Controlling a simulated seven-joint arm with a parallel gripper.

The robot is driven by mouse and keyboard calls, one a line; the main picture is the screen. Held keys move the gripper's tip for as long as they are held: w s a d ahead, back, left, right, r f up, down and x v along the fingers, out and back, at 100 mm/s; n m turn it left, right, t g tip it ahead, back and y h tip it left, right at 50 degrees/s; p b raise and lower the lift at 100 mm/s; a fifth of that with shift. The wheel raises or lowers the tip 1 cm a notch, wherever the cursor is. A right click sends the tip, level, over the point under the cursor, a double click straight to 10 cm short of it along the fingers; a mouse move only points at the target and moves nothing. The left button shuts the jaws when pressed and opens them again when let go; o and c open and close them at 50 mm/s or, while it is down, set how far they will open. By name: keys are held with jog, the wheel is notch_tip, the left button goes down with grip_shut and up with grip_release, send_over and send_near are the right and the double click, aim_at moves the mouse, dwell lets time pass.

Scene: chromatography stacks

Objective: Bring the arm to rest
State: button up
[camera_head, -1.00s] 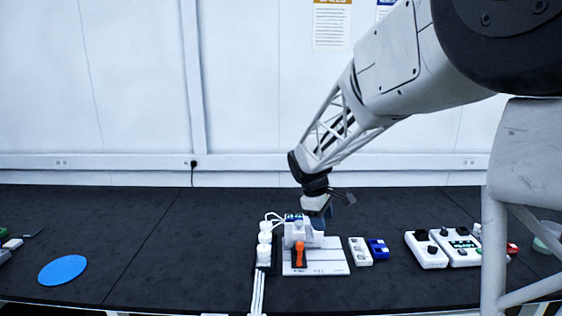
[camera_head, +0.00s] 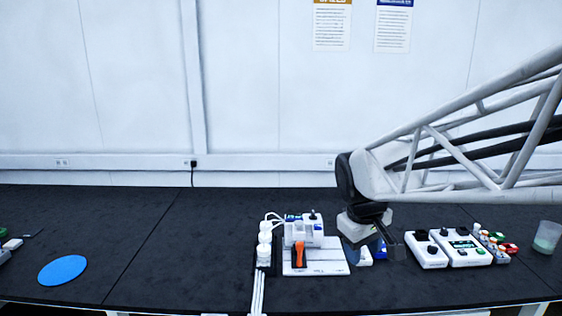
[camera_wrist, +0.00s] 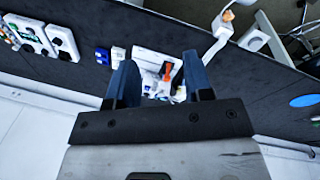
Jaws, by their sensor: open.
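My gripper (camera_wrist: 158,85) is open and empty in the wrist view, its two blue-grey fingers apart with the bench showing between them. In the head view my gripper (camera_head: 372,250) hangs over the bench, just right of the white instrument. It partly hides a small white block (camera_head: 365,258) and a blue block (camera_head: 381,249). My arm reaches in from the right edge. The white instrument (camera_head: 303,231) stands on a white base plate (camera_head: 325,268), with an orange-and-black handle (camera_head: 299,256) at its front.
White control boxes (camera_head: 448,250), small colored vials (camera_head: 490,242) and a cup (camera_head: 547,237) are at the right. A blue disc (camera_head: 62,269) lies at the left; the bench between is clear.

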jog(key=s+d+f+m+t+y, duration=0.1)
jog(key=s+m, duration=0.4)
jog(key=s, duration=1.3)
jog(key=shift+d+f+m, duration=0.3)
jog(key=shift+f, duration=0.4)
jog(key=shift+c, duration=0.2)
dwell(1.0)
